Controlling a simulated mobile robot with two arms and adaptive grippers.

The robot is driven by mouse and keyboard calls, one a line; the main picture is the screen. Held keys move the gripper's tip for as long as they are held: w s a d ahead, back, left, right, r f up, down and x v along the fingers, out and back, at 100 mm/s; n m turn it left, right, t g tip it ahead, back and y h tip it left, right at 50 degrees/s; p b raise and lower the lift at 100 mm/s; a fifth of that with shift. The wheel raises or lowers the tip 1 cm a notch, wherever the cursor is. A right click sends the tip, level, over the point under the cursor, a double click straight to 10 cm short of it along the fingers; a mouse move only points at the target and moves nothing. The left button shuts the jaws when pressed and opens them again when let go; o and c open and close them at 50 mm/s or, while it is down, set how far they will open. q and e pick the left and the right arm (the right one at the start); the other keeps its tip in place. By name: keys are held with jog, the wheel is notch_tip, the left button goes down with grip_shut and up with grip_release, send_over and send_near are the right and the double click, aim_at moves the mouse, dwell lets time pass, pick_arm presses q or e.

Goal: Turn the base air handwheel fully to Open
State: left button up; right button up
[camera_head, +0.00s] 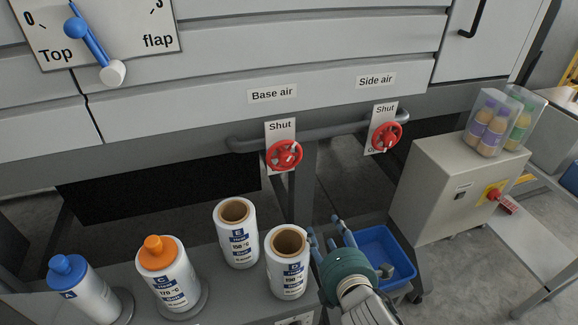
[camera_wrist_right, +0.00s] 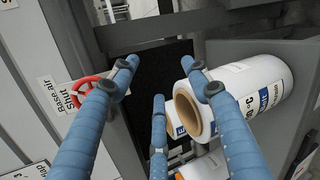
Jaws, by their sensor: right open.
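The base air handwheel (camera_head: 284,155) is red and sits on a pipe under the "Base air" label (camera_head: 272,95). Its plate (camera_head: 281,127) reads "Shut" above the wheel; the lower part of the plate is hidden. In the right wrist view the handwheel (camera_wrist_right: 84,92) shows at the left, partly behind a blue finger. My right gripper (camera_head: 326,227) is open and empty, below and to the right of the handwheel, apart from it. Its blue fingers (camera_wrist_right: 160,80) are spread in the wrist view. My left gripper is not in view.
A second red handwheel (camera_head: 386,138) sits under "Side air". White cylinders E (camera_head: 238,245) and D (camera_head: 288,275) stand just left of my right gripper, with bottles C (camera_head: 170,285) and A (camera_head: 85,295) further left. A blue bin (camera_head: 385,246) and grey cabinet (camera_head: 440,195) are to the right.

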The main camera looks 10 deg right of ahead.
aim_at(287, 161)
jog(key=w+a+r+n+t+y, duration=0.1)
jog(key=w+a+r+n+t, duration=0.15)
jog(key=r+n, duration=0.35)
jog(key=w+a+r+n+t+y, duration=0.2)
jog(key=a+r+n, duration=0.1)
jog(key=r+n, duration=0.2)
jog(key=w, duration=0.3)
jog(key=w+p, duration=0.1)
jog(key=w, duration=0.6)
jog(key=shift+a+r+p, duration=0.1)
jog(key=shift+a+p, duration=0.25)
jog(key=shift+p, duration=0.05)
jog(key=c, duration=1.1)
